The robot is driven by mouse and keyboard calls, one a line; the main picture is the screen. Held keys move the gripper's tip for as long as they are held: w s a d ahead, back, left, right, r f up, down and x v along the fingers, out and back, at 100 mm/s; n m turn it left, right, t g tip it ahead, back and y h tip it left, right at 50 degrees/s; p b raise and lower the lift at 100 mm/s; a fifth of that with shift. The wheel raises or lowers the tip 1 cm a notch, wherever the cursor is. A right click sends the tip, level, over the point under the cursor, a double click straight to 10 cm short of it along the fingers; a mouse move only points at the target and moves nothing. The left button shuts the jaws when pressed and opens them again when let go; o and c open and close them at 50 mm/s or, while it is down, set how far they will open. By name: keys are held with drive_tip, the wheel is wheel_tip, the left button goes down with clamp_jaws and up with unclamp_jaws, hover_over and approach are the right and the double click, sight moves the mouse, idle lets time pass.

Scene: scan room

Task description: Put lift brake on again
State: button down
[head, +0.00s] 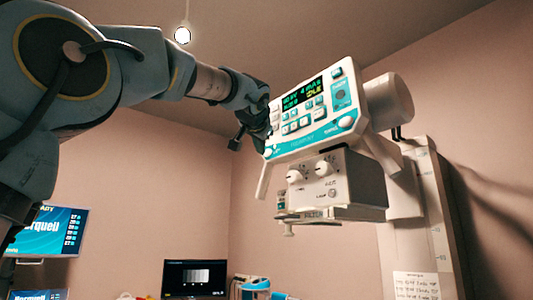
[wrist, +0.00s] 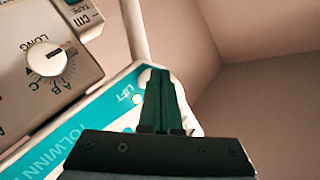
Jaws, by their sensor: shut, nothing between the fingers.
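The X-ray tube head's control panel (head: 312,108) has a lit display, rows of buttons and a white round button at each lower corner. The lower-left button (head: 268,153) is just below my gripper (head: 262,136). In the wrist view my gripper (wrist: 162,78) is shut and empty, its dark fingers in front of the panel corner beside the printed "LIFT" label (wrist: 125,95). The white button there (wrist: 194,118) is mostly hidden behind the fingers. I cannot tell whether the fingertips touch it. A small pale indicator (wrist: 138,99) sits by the label.
Below the panel hangs the collimator box (head: 337,183) with two knobs, also seen in the wrist view (wrist: 45,57). A white handle bar (head: 263,182) sticks down at left. The column (head: 432,215) stands at right. A monitor (head: 195,279) is low behind.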

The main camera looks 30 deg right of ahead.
drive_tip(key=shift+w+d, duration=0.1)
drive_tip(key=shift+d, duration=0.25)
idle(0.7)
idle(0.4)
drive_tip(key=shift+s+a, duration=0.2)
drive_tip(key=shift+a, duration=0.6)
drive_tip(key=a, duration=0.1)
drive_tip(key=a+b, duration=0.1)
drive_tip(key=a, duration=0.1)
drive_tip(key=s+a, duration=0.1)
drive_tip(key=a, duration=0.1)
drive_tip(key=shift+b, duration=0.3)
drive_tip(key=shift+w+f, duration=0.1)
idle(0.4)
